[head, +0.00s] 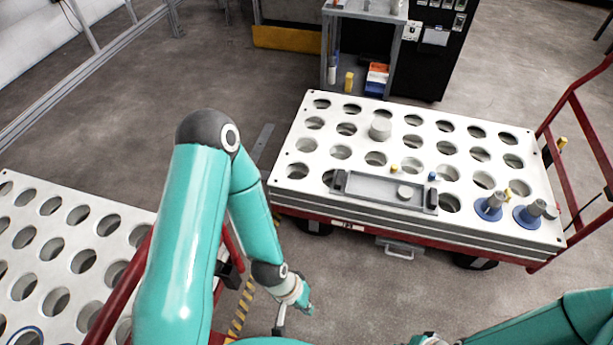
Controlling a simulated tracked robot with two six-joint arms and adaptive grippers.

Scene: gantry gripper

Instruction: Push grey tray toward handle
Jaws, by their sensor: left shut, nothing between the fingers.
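The grey tray (370,190) is a shallow rectangular tray with dark raised ends. It lies along the front edge of the white perforated cart top (300,150), with a pale round disc (404,192) in its right part. The red tubular handle (577,104) rises at the cart's right end. My left gripper (280,324) is low in front of the cart, below and left of the tray, apart from it. It is small in view and shut with nothing in it. Part of my right arm shows at the bottom right; its gripper is out of view.
Two blue-based grey pieces (490,206) stand right of the tray on the cart top. A grey cylinder (380,129) stands behind it. Small yellow and blue pegs (432,176) are close to its back edge. Another perforated table (60,235) is at left.

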